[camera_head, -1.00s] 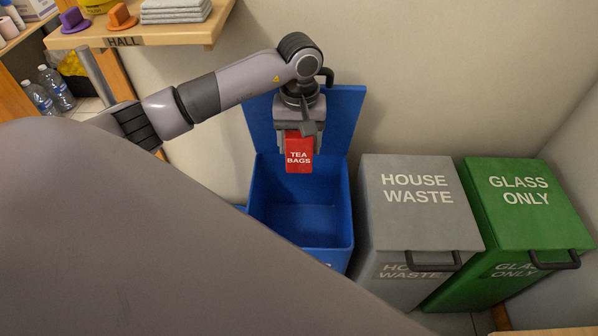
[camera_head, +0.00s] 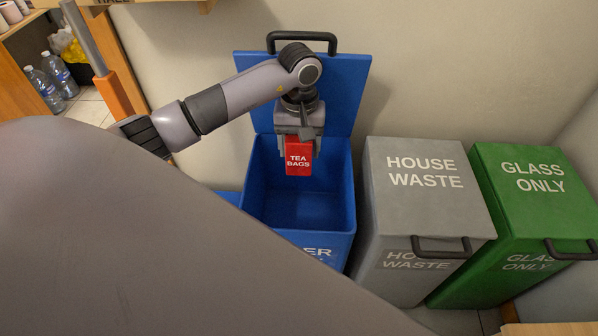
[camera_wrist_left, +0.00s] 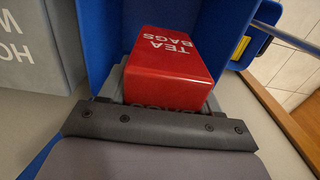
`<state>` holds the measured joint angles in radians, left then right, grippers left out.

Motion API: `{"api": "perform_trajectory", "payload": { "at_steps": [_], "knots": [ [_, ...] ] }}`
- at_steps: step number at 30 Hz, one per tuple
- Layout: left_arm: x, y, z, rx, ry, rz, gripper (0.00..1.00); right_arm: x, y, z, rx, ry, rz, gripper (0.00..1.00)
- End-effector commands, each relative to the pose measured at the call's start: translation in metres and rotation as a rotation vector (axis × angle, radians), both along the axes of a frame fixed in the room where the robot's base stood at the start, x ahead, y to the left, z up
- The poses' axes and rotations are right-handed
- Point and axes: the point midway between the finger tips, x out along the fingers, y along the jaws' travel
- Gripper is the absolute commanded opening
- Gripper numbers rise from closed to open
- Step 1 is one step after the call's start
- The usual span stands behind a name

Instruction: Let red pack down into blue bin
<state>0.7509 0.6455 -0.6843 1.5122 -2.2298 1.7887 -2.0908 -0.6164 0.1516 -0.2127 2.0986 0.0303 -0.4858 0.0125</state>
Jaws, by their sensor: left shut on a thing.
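The red pack (camera_head: 299,160), marked TEA BAGS, hangs upright from my left gripper (camera_head: 299,143), which is shut on it. The blue bin (camera_head: 348,195) stands with its lid (camera_head: 345,85) raised against the wall. The pack is over the back part of the bin's opening, near the rim. The bin's inside looks empty where I can see it. In the left wrist view the red pack (camera_wrist_left: 165,55) sits between the fingers, with blue bin walls (camera_wrist_left: 95,35) around it. My right gripper is not in view.
A closed grey HOUSE WASTE bin (camera_head: 425,175) stands to the right of the blue bin, then a closed green GLASS ONLY bin (camera_head: 535,185). At the upper left are a wooden shelf edge (camera_head: 110,3) and water bottles (camera_head: 45,90). My own arm hides the lower left.

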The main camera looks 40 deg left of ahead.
Motion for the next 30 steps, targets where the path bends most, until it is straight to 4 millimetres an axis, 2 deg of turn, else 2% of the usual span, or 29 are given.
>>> {"api": "perform_trajectory", "payload": {
  "at_steps": [14, 20, 30],
  "knots": [
    [0.0, 0.0, -0.001, 0.0, 0.0, 0.0, 0.33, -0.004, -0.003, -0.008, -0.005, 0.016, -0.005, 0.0],
    [0.0, 0.0, -0.011, 0.001, -0.001, 0.0, 0.33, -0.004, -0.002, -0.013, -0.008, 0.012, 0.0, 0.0],
    [0.0, 0.0, -0.028, 0.0, -0.001, 0.0, 0.33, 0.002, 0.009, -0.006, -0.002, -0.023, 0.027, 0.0]
  ]
}}
